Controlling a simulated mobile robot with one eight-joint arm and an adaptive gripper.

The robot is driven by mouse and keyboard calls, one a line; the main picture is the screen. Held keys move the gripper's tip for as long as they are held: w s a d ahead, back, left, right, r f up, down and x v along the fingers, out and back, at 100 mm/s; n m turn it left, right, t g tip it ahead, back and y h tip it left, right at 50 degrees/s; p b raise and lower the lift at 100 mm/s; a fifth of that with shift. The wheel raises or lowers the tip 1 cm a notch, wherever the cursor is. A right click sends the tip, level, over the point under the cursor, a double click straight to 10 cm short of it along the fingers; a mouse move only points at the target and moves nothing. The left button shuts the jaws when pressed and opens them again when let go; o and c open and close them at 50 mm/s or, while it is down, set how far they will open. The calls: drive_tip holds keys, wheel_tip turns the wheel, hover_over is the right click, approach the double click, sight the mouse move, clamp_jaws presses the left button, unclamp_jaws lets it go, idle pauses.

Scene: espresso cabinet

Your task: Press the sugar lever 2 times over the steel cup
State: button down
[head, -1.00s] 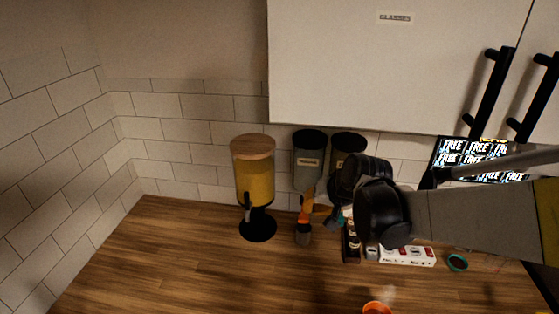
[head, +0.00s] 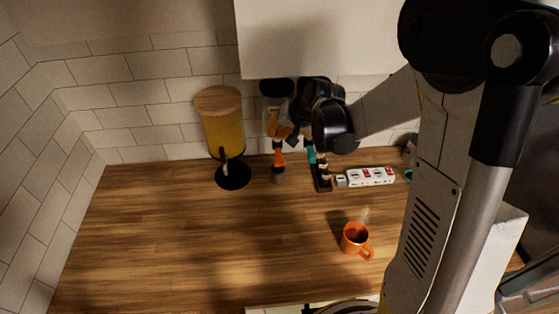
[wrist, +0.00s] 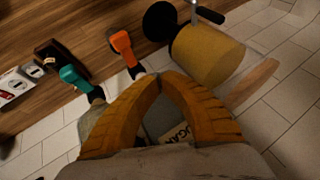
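The grey sugar container (wrist: 175,132) shows between my fingers in the wrist view, its label partly covered.
A yellow-filled dispenser with a wooden lid (head: 222,125) stands left. A teal lever (wrist: 75,76) is near the orange one. A white power strip (head: 371,176) and a steaming orange mug (head: 355,239) sit right. The counter's left and middle are clear.

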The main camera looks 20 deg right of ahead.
sight(276, 159)
drive_tip(key=shift+f+b, duration=3.15)
drive_tip(key=shift+f, duration=1.15)
drive_tip(key=shift+f, duration=0.1)
drive_tip(key=shift+f+b, duration=0.3)
drive_tip(key=shift+b, duration=0.25)
drive_tip(key=shift+f+b, duration=1.1)
drive_tip(key=shift+f, duration=0.15)
drive_tip(key=shift+r, duration=0.15)
drive_tip(key=shift+r+p, duration=1)
drive_tip(key=shift+r, duration=0.55)
drive_tip(key=shift+r+p, duration=1.7)
drive_tip(key=shift+r, duration=0.8)
